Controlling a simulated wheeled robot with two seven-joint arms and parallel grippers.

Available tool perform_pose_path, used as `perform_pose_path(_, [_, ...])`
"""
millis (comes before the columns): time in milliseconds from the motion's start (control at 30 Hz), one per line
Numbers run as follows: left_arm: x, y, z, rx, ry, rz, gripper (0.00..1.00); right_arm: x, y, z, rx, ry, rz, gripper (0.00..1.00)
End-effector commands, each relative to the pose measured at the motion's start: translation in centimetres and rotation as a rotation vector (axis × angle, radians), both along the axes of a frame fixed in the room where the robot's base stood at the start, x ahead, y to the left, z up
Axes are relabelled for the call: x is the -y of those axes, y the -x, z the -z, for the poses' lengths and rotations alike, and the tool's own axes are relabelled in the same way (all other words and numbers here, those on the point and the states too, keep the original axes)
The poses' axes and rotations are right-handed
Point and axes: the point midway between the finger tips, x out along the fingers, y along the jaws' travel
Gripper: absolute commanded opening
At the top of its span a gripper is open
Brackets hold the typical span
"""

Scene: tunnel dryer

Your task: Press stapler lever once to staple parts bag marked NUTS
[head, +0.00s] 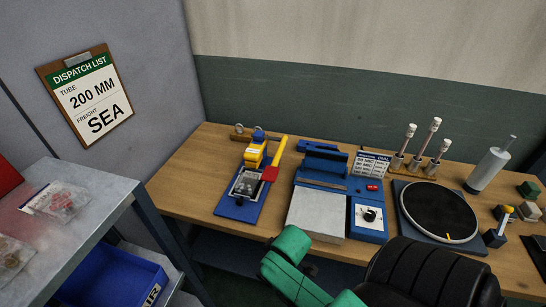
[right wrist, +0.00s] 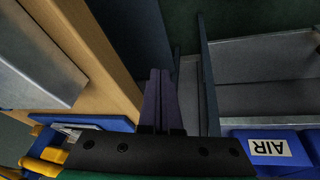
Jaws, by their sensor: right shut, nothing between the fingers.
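A blue-based bench device (head: 236,210) with a yellow head (head: 256,149) and a lever with a red block and yellow handle (head: 276,158) stands on the wooden bench; it looks like the stapler. A small dark framed piece (head: 244,184) lies on its base; I cannot tell whether it is a bag. Clear parts bags (head: 56,201) lie on the grey table at left; no NUTS marking is readable. My right gripper (right wrist: 160,75) is shut and empty in the right wrist view, apart from the blue and yellow device (right wrist: 65,128) at lower left. My left gripper is not in view.
A blue sealer-like unit with a dial (head: 368,219), a black turntable (head: 438,208) and upright pegs (head: 433,130) fill the bench's middle and right. A blue bin labelled AIR (right wrist: 240,137) stands on a lower shelf. A gap separates the grey table from the bench.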

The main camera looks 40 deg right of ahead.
Motion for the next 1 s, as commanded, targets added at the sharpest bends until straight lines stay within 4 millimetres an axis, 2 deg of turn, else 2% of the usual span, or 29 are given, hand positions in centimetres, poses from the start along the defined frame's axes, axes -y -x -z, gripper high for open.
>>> perform_pose_path(33, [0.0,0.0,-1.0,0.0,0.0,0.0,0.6,0.4,-1.0,-2.8,0.045,0.031,-0.025,0.0])
perform_pose_path(333, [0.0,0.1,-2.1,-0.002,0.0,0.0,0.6,2.6,-9.1,-14.9,0.402,0.36,-0.274,0.0])
perform_pose_path(567, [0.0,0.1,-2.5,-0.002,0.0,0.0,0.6,2.0,-14.8,-24.7,0.698,0.736,-0.529,0.0])
perform_pose_path(767, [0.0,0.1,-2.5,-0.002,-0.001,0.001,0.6,-1.2,-17.9,-33.4,0.941,1.172,-0.801,0.0])
perform_pose_path(900, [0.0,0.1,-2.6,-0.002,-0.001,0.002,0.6,-5.4,-18.7,-38.8,1.09,1.577,-1.043,0.0])
perform_pose_path(967, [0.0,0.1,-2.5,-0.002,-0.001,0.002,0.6,-7.8,-18.6,-40.6,1.14,1.798,-1.175,0.0])
perform_pose_path(1000, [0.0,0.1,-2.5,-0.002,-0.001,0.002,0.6,-9.6,-18.4,-41.4,1.164,1.969,-1.277,0.0])
